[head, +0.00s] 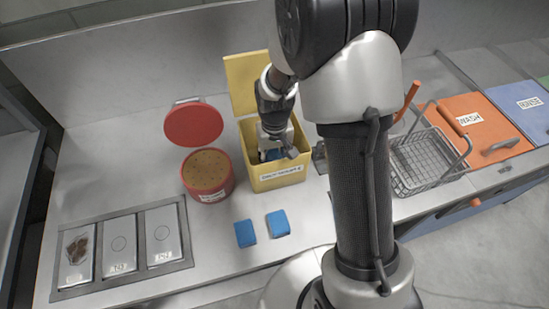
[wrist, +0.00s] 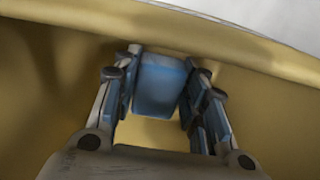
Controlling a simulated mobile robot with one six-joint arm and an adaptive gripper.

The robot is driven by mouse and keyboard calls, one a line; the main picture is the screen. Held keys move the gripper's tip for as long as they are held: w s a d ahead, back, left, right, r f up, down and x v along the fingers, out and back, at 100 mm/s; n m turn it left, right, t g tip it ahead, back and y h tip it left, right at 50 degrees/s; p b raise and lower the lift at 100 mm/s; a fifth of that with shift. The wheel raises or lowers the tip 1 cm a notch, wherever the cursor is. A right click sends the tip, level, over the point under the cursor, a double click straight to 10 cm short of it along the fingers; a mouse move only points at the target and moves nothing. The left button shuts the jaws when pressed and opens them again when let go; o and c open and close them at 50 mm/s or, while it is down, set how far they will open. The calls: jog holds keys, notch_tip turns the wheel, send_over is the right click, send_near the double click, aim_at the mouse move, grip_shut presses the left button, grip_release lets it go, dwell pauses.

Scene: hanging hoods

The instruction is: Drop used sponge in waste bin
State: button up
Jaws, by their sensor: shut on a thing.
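My gripper (head: 277,148) reaches down inside a yellow open-topped box (head: 280,180) with a raised lid. In the wrist view my gripper (wrist: 158,82) is shut on a blue sponge (wrist: 160,90), held between its two fingers with yellow walls around. A bit of blue, the sponge (head: 272,155), shows beside the fingers in the head view. The box's front label is too small to read surely. A red round tub (head: 207,176) with its red lid (head: 194,124) open stands just left of the box. I cannot tell from labels which is the waste bin.
Two blue sponges (head: 245,233) and (head: 278,223) lie on the steel counter in front of the box. A wire basket (head: 425,160) stands right of my arm, near the orange WASH panel (head: 475,125). Covered pans (head: 120,245) sit at the left front.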

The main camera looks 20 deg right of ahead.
jog(key=shift+f, duration=0.3)
jog(key=o, duration=1)
jog(key=shift+r, duration=0.1)
notch_tip(320, 180, up, 13)
jog(key=p, duration=0.5)
notch_tip(320, 180, up, 6)
jog(key=f, duration=0.1)
send_over(275, 159)
jog(key=s, duration=0.2)
jog(key=s+r+t, duration=0.1)
jog(key=s+r, duration=0.3)
jog(key=s, duration=0.2)
jog(key=s+r+t, duration=0.2)
jog(key=s+r, duration=0.1)
jog(key=s, duration=0.3)
jog(key=s+r+t, duration=0.1)
jog(key=s+r, duration=0.3)
jog(key=s, duration=0.2)
jog(key=shift+s+r+t, duration=0.3)
jog(key=shift+r, duration=0.05)
